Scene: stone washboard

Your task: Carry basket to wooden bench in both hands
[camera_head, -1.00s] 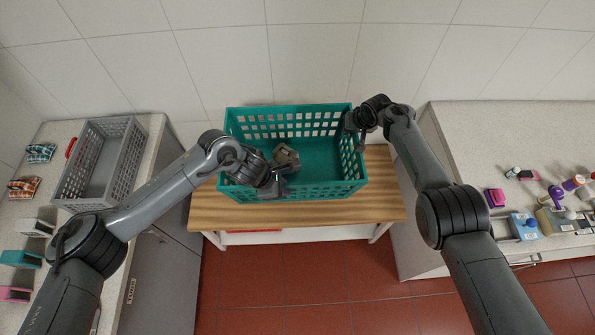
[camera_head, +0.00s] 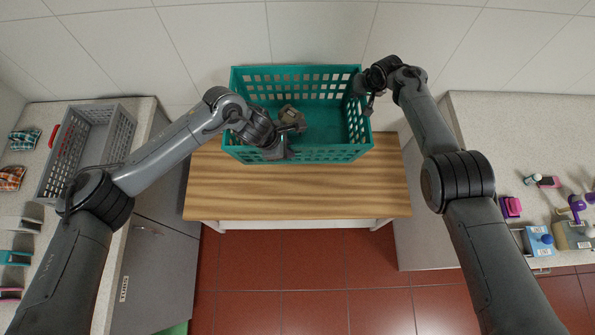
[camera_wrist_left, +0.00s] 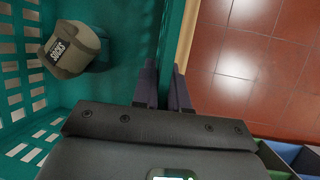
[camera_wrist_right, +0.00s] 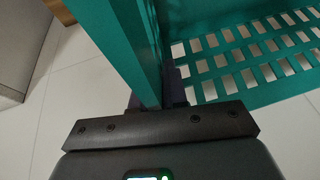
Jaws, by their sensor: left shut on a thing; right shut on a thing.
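The teal slotted basket (camera_head: 342,153) is upright over the back part of the wooden bench (camera_head: 300,195); whether it touches the top cannot be told. A grey-brown bundle marked "SOCKS" (camera_wrist_left: 72,50) lies inside the basket and shows in the head view (camera_head: 290,115). My left gripper (camera_head: 283,150) is shut on the front wall of the basket, and the wall shows between its fingers in the left wrist view (camera_wrist_left: 163,85). My right gripper (camera_head: 364,98) is shut on the right side wall, which runs between its fingers in the right wrist view (camera_wrist_right: 160,90).
A grey basket (camera_head: 112,150) stands on the left counter, with several cloth items beside it. The right counter (camera_head: 500,140) holds bottles, a blue box (camera_head: 538,241) and other small goods. A tiled wall is behind the bench. The front of the bench top is clear.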

